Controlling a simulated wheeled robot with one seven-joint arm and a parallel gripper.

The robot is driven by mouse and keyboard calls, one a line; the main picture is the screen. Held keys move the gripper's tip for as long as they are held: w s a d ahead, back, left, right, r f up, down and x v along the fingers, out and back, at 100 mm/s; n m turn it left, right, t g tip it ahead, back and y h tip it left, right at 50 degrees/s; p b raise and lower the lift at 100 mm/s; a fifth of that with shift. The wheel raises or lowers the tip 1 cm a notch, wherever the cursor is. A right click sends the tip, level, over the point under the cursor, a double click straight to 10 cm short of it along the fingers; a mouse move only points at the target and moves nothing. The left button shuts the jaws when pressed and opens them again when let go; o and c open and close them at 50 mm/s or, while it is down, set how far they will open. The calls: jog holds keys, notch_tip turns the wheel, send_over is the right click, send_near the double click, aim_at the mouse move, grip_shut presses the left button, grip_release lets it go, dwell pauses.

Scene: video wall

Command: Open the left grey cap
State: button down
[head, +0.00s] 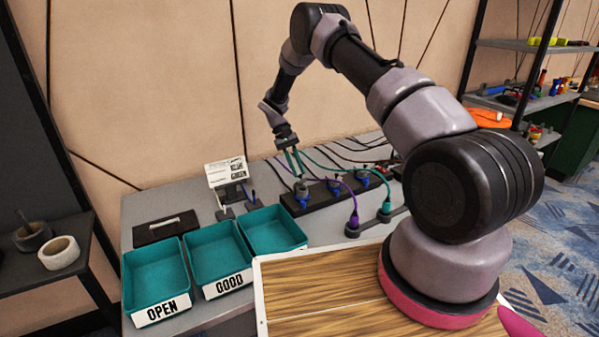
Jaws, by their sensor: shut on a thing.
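The left grey cap (301,187) sits at the left end of a black block (315,201) on the grey table. Two similar grey caps with blue parts, a middle one (333,186) and a right one (362,176), stand farther right on the block. My gripper (295,172) comes down from above with its slim teal fingers on the left cap and is shut on it. The fingertips are small in this view and partly cover the cap, so its exact angle cannot be told.
Purple and teal cables arch over the block to sockets (352,229) in front. Three teal trays, one marked OPEN (160,308), stand at the left of the table. A small sign stand (228,174) and a black plate (165,227) are behind them.

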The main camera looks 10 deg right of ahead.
jog(key=shift+w+a+f+g+h, duration=0.1)
jog(key=shift+w+f+g+h, duration=0.15)
jog(key=shift+g, duration=0.3)
jog(key=shift+w+a+f+g+h, duration=0.1)
jog(key=shift+w+g+h, duration=0.05)
jog(key=shift+w+g, duration=0.3)
jog(key=shift+w+a+f+g+h, duration=0.1)
jog(key=shift+w+g+h, duration=0.1)
jog(key=shift+g, duration=0.7)
